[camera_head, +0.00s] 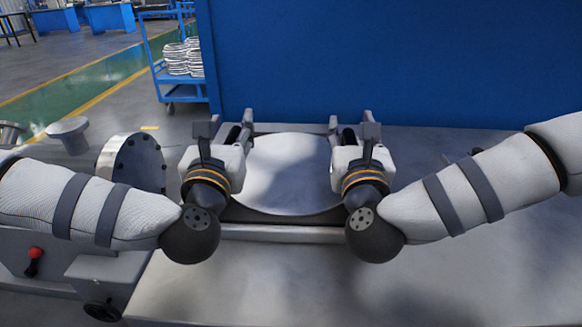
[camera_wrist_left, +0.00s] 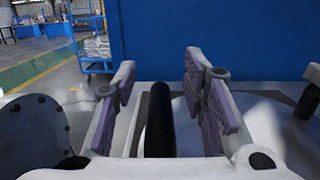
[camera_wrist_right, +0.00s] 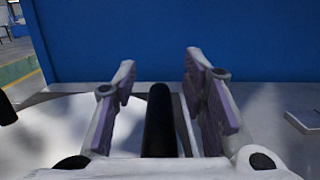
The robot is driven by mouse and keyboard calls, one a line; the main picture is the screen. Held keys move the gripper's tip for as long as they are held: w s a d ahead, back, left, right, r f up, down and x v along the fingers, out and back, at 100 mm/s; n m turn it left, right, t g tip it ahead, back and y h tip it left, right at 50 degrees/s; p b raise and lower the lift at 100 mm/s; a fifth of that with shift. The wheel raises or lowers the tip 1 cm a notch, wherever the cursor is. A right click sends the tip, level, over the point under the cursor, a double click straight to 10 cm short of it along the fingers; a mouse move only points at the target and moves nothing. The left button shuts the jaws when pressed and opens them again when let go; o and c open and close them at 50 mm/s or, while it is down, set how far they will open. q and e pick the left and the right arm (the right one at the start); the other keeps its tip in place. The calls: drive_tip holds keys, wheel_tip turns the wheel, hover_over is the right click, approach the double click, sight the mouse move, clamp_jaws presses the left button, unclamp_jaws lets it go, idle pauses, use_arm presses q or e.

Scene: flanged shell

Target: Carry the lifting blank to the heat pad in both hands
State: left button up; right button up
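The lifting blank is a pale round metal disc (camera_head: 285,170) lying flat on the bench between my grippers. A black bar stands at each side of it: the left bar (camera_wrist_left: 160,120) and the right bar (camera_wrist_right: 159,120). My left gripper (camera_head: 226,130) is open, with the left bar between its fingers and gaps on both sides. My right gripper (camera_head: 352,130) is open around the right bar in the same way. My wrists hide the near ends of the bars. I cannot pick out the heat pad for certain.
A blue wall (camera_head: 390,60) rises behind the bench. A bolted round flange (camera_head: 136,163) stands left of my left gripper. A red knob (camera_head: 35,253) is at the lower left. The bench (camera_head: 470,265) is bare at the right front. A blue cart (camera_head: 165,75) stands behind on the floor.

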use_arm(q)
drive_tip(key=s, duration=0.7)
drive_tip(key=s+f, duration=0.1)
drive_tip(key=s, duration=0.3)
drive_tip(key=shift+s+a, duration=0.35)
drive_tip(key=shift+s, duration=0.15)
use_arm(e)
drive_tip(key=shift+s+f, duration=0.1)
drive_tip(key=shift+s, duration=0.2)
drive_tip(key=s, duration=0.3)
drive_tip(key=s+f, duration=0.1)
drive_tip(key=s, duration=0.2)
drive_tip(key=s+a, duration=0.1)
drive_tip(key=s, duration=0.3)
drive_tip(key=shift+s+f, duration=0.1)
drive_tip(key=shift+f, duration=0.1)
drive_tip(key=shift+s, duration=0.25)
drive_tip(key=shift+s+d+r, duration=0.1)
drive_tip(key=shift+s+r, duration=0.1)
drive_tip(key=shift+s, duration=0.15)
